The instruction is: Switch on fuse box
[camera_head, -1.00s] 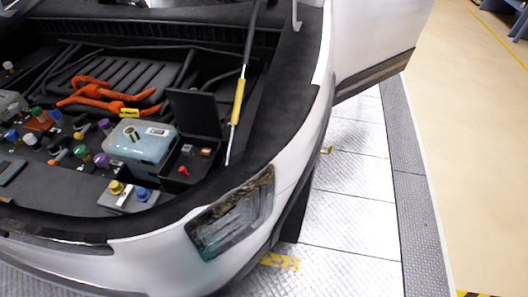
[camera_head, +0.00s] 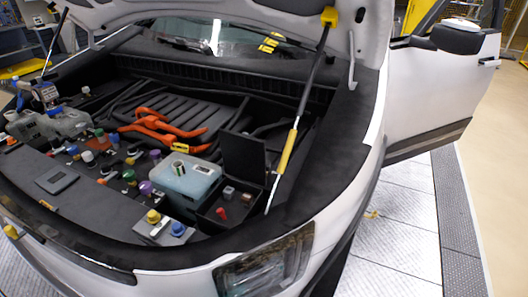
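The fuse box (camera_head: 217,212) is a black box at the right of the engine bay. Its black lid (camera_head: 243,155) stands open and upright at the back. Inside it are a red switch or knob (camera_head: 221,213) and small block-shaped parts (camera_head: 229,190). I cannot tell the switch's setting. Neither of my grippers shows in the head view.
A pale blue coolant tank (camera_head: 186,184) stands just left of the fuse box. A battery with yellow and blue caps (camera_head: 165,230) is in front. Orange cables (camera_head: 160,128) lie behind. A hood strut (camera_head: 290,145) rises to the right. The raised hood (camera_head: 230,10) hangs above.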

